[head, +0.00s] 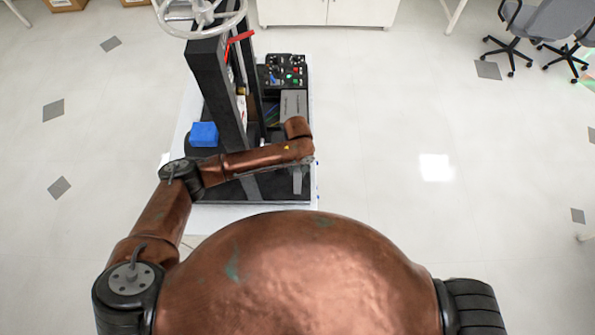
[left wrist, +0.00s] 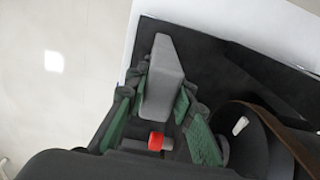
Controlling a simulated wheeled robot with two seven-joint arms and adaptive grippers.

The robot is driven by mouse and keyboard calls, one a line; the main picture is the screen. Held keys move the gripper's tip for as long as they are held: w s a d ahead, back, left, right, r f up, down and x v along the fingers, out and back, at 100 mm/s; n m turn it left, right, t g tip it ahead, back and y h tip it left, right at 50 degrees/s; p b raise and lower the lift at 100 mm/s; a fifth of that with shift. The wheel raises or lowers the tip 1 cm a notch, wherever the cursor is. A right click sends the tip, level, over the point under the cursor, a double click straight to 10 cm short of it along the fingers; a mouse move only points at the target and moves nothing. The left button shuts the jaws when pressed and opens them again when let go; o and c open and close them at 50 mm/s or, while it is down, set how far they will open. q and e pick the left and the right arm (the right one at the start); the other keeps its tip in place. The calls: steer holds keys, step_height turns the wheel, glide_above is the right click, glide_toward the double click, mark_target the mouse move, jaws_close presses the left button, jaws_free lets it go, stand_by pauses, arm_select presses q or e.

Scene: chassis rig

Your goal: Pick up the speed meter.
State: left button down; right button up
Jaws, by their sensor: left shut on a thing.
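The speed meter, which I take to be the grey block-shaped body (left wrist: 163,70), stands out between the fingers in the left wrist view. A short red part (left wrist: 156,140) shows at its near end. My left gripper (left wrist: 161,100), with green finger pads on either side, is shut on it. The black rig base lies beyond it, and I cannot tell whether the meter touches that base. In the head view my left arm reaches across the front of the rig and its wrist covers most of the gripper. My right gripper is not in view.
The black chassis rig (head: 215,90) has an upright column, a steering wheel (head: 203,14) and a red lever (head: 240,38). A blue block (head: 204,134) sits left of the column. A control panel (head: 284,72) stands behind.

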arm_select(q)
steer(key=s+r+b, duration=0.2)
steer(key=s+r, duration=1)
steer(key=s, duration=0.2)
steer(key=shift+b, duration=0.35)
steer(key=shift+w+f+b, duration=0.7)
steer(key=shift+w+f, duration=1.45)
steer(key=shift+w, duration=0.2)
steer(key=shift+w+f+b, duration=0.75)
steer(key=shift+w+f, duration=1.4)
steer(key=shift+w, duration=0.2)
steer(key=shift+w+f+b, duration=0.7)
steer(key=shift+w+f, duration=1.45)
steer(key=shift+w, duration=0.2)
steer(key=shift+s+f, duration=0.1)
